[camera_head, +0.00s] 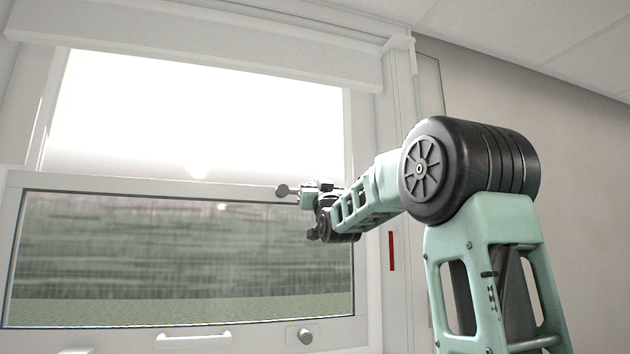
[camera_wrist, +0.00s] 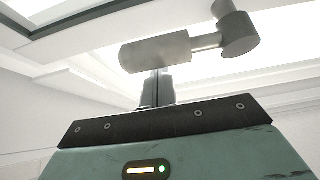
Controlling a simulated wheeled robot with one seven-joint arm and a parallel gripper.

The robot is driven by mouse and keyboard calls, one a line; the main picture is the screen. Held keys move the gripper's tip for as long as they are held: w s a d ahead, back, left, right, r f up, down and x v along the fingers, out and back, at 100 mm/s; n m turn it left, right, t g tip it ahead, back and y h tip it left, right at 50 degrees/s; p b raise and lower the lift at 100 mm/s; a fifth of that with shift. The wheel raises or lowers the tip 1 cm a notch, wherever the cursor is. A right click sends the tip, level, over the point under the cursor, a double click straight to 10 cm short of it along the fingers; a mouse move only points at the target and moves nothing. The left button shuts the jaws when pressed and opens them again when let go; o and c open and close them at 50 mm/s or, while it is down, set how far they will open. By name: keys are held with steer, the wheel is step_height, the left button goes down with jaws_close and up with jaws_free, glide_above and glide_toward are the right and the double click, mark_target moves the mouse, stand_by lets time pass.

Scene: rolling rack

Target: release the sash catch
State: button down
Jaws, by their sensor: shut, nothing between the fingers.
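The sash catch (camera_wrist: 155,52) is a grey metal cylinder with a thin stem leading to a round-ended knob (camera_wrist: 237,32) in the wrist view. In the head view its knob (camera_head: 283,190) stands out at the left of my arm's end, at the window's middle rail. My gripper (camera_wrist: 157,80) has its two dark fingers together, with nothing between them. The fingertips end at the lower edge of the catch's cylinder; whether they touch it I cannot tell. In the head view my wrist hides the rest of the catch.
The lower sash (camera_head: 110,184) has a white pull handle (camera_head: 193,339) and a round knob (camera_head: 305,336) on its bottom rail. A white blind box (camera_head: 200,50) spans the top. A red strip (camera_head: 391,251) marks the right jamb. A plain wall stands at right.

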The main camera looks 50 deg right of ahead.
steer(key=shift+f, duration=0.1)
steer(key=shift+f+m+g+h+b, duration=0.3)
steer(key=shift+m+h+b, duration=0.2)
steer(key=shift+m+b, duration=0.3)
step_height(320, 180, down, 7)
steer(key=w+a+m+g+h+b, duration=0.1)
steer(key=m+g+h+b, duration=0.4)
steer(key=m, duration=1)
steer(key=shift+w+a+g+b, duration=0.15)
steer(key=shift+a+g+b, duration=0.6)
steer(key=shift+g, duration=1.35)
steer(key=shift+d, duration=0.2)
